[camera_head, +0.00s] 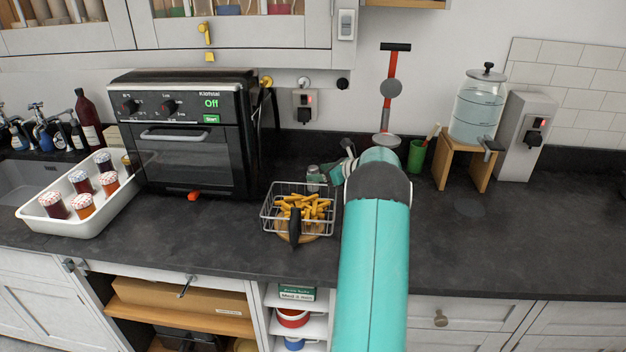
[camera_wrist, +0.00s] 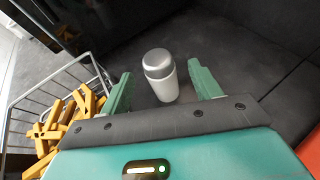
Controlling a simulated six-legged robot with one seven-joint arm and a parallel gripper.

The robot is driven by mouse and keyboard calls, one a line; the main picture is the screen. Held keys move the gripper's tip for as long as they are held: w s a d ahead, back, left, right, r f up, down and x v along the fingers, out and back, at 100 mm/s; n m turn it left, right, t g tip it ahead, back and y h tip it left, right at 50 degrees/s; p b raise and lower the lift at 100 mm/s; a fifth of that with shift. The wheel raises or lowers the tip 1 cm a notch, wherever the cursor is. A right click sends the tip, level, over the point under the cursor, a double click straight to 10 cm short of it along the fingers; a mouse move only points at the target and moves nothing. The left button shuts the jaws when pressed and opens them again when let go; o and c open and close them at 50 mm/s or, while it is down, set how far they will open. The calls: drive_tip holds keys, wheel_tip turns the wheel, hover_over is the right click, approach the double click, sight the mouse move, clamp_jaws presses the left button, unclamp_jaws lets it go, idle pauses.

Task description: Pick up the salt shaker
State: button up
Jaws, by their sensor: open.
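The salt shaker (camera_wrist: 161,78) is a small pale cylinder with a silver domed cap. It stands upright on the dark counter in the wrist view. In the head view, the shaker (camera_head: 313,178) shows small behind the wire basket, left of my gripper. My gripper (camera_wrist: 160,88) is open, with one green finger to the left and one to the right of the shaker. The shaker sits between or just beyond the fingertips; I see no contact. In the head view, my arm hides most of the gripper.
A wire basket of fries (camera_head: 300,208) stands close to the shaker, at left in the wrist view. A black oven (camera_head: 190,135) is further left. A green cup (camera_head: 417,157) and a water dispenser (camera_head: 477,110) are to the right. The right counter is mostly clear.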

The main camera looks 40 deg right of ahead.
drive_tip(key=shift+w+a+f, duration=0.1)
drive_tip(key=shift+w+f, duration=0.1)
drive_tip(key=shift+w, duration=0.25)
drive_tip(key=c, duration=1.1)
drive_tip(key=shift+r, duration=0.1)
